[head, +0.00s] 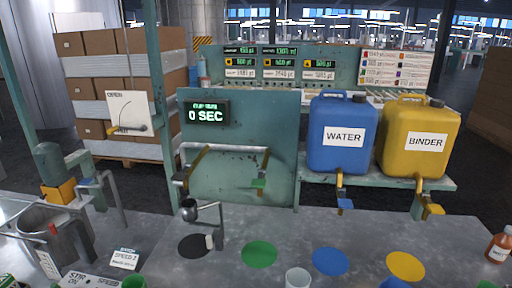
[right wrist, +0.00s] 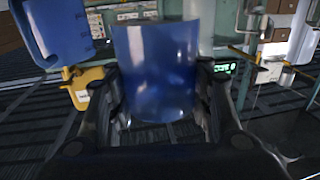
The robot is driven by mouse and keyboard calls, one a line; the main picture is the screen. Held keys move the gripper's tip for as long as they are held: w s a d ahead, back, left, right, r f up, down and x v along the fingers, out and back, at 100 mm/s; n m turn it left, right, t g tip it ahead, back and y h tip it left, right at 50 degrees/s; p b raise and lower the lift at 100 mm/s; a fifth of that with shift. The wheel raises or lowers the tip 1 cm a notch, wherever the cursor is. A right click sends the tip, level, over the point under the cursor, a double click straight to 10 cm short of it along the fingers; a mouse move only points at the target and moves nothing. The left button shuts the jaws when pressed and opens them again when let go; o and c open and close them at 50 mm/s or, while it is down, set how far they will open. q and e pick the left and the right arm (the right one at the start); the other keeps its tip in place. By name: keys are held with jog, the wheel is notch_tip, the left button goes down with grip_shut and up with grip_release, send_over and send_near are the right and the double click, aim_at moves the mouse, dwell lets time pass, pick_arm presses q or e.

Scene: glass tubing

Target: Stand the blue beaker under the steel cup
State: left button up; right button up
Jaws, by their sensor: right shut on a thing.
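My right gripper (right wrist: 160,78) is shut on the blue beaker (right wrist: 158,65) in the right wrist view, with a finger on each side of its wall. The beaker looks roughly upright. In the head view a blue rim (head: 394,284) shows at the bottom edge; I cannot tell if it is the same beaker. A small steel cup (head: 188,210) hangs on a bracket above a black disc (head: 194,246) on the bench, left of centre. The disc is bare. My left gripper is not in view.
Green (head: 259,254), blue (head: 330,261) and yellow (head: 405,266) discs lie on the bench. A pale beaker (head: 297,279) and a green one (head: 133,282) stand at the front. A small post (head: 219,226) rises right of the black disc. Water (head: 342,136) and binder (head: 417,140) jugs stand behind.

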jog(key=w+a+r+n+y, duration=0.1)
jog(key=w+r, duration=0.2)
jog(key=r, duration=0.4)
jog(key=shift+w+y, duration=0.2)
jog(key=shift+y, duration=0.1)
jog(key=shift+a, duration=0.1)
